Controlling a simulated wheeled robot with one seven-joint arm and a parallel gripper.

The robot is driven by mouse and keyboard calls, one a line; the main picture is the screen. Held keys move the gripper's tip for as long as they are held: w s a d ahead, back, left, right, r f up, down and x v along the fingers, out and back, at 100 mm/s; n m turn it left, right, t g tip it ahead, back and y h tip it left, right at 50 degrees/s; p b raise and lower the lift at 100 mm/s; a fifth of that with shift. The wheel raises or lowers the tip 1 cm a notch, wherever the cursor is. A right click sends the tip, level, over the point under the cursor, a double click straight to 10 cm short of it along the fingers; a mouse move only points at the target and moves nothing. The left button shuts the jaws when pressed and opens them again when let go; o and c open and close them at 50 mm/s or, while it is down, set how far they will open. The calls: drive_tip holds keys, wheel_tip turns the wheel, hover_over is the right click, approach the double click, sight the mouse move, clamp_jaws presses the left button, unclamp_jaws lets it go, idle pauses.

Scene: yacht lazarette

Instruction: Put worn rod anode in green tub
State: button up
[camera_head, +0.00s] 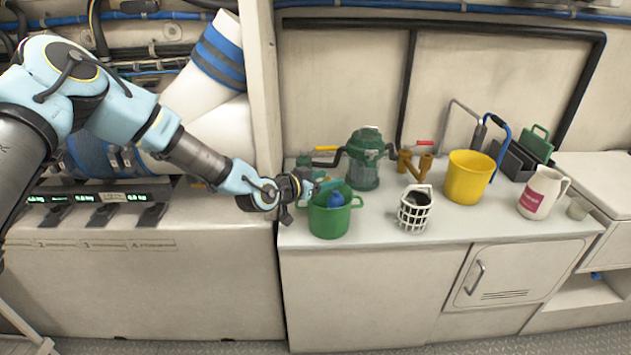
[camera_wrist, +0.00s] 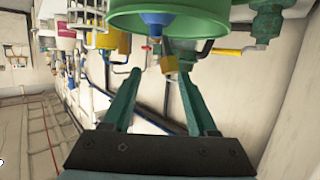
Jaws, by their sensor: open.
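The green tub (camera_head: 328,222) stands on the counter's left end, with a blue item (camera_head: 335,200) showing inside. The tub's green wall (camera_wrist: 185,22) also fills the top of the wrist view, with a blue piece (camera_wrist: 155,20) against it. My gripper (camera_head: 328,186) is just above the tub's rim, pointing right. In the wrist view my gripper (camera_wrist: 160,75) has its two teal fingers wide apart, with nothing clearly held between them. I cannot make out the worn rod anode in either view; part of the tub's inside is hidden by my gripper.
A green strainer housing (camera_head: 365,160) and bronze fittings (camera_head: 414,165) stand behind. A white basket (camera_head: 413,212), a yellow bucket (camera_head: 468,178) and a white jug (camera_head: 541,193) stand to the right. The counter's front strip is clear.

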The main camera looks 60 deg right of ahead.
drive_tip(key=b+v, duration=0.3)
drive_tip(key=v, duration=0.9)
drive_tip(key=w+a+f+n+t+y, duration=0.1)
drive_tip(key=w+a+n+t+y, duration=0.25)
drive_tip(key=w+a, duration=0.8)
drive_tip(key=w+a+f+n+t+y, duration=0.25)
drive_tip(key=w+a+y, duration=0.4)
drive_tip(key=a, duration=0.75)
drive_tip(key=w+a+r+n+y, duration=0.1)
drive_tip(key=w+a+r+n, duration=0.15)
drive_tip(key=a, duration=0.65)
drive_tip(key=w+a+r+n+y, duration=0.15)
drive_tip(key=a+n, duration=0.25)
drive_tip(key=a, duration=0.5)
drive_tip(key=s+a+r+n+g+y, duration=0.1)
drive_tip(key=s+a+r+n, duration=0.1)
drive_tip(key=a, duration=0.4)
drive_tip(key=s+a+r+n+g, duration=0.1)
drive_tip(key=s+a+r+n, duration=0.1)
drive_tip(key=s+a+n, duration=0.2)
drive_tip(key=shift+s+a+y, duration=0.35)
drive_tip(key=shift+s+a, duration=0.3)
drive_tip(key=shift+a, duration=0.55)
drive_tip(key=shift+r, duration=0.1)
